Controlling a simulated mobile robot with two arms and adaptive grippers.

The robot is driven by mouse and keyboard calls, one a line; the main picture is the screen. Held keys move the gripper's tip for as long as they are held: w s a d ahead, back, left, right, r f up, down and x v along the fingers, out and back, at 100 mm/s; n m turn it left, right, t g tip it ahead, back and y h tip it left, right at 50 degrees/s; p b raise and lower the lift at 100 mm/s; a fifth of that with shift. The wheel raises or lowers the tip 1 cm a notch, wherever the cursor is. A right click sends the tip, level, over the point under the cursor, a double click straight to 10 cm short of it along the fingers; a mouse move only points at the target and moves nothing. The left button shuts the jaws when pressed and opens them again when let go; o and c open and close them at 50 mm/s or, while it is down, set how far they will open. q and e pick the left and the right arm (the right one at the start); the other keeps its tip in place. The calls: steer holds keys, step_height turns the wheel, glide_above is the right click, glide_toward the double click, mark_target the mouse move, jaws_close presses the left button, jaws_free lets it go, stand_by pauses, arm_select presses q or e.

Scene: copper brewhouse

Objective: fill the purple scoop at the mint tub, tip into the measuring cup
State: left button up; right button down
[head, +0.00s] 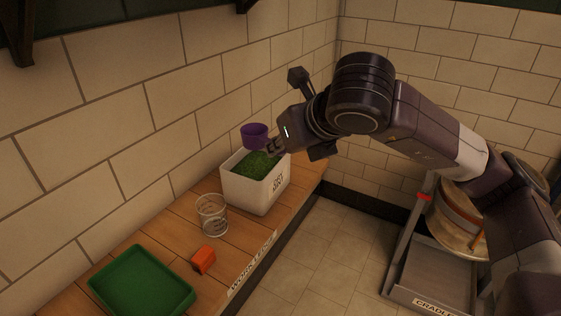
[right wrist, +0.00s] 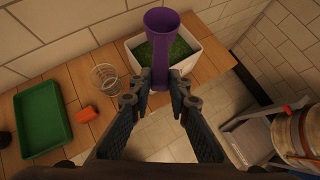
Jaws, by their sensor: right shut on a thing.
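The purple scoop (head: 255,134) is held above the white mint tub (head: 262,196), which holds green mint (head: 256,165). In the right wrist view the scoop (right wrist: 161,22) rises from between my right gripper's fingers (right wrist: 160,88); its contents cannot be seen. My left gripper is not in view.
The wooden ledge (head: 184,230) runs along a tiled wall. An orange block (head: 203,260) and a green tray (head: 141,282) lie left of the cup. On the floor at right a grey cradle (head: 436,272) stands near a barrel-like vessel (head: 455,217).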

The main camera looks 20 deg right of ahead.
steer(key=shift+w+d+b, duration=0.15)
steer(key=shift+w+b, duration=0.15)
steer(key=shift+b, duration=0.05)
steer(key=w+r+g+p, duration=0.4)
steer(key=w+g+p, duration=0.25)
steer(key=p, duration=1.25)
steer(key=s+d+b+x, duration=0.1)
steer(key=b+x, duration=0.6)
steer(key=x, duration=0.3)
steer(key=shift+s+d+f+n+b, duration=0.2)
steer(key=shift+s+n+b, duration=0.05)
steer(key=shift+n+b, duration=0.15)
steer(key=shift+t, duration=0.25)
stand_by(1.4)
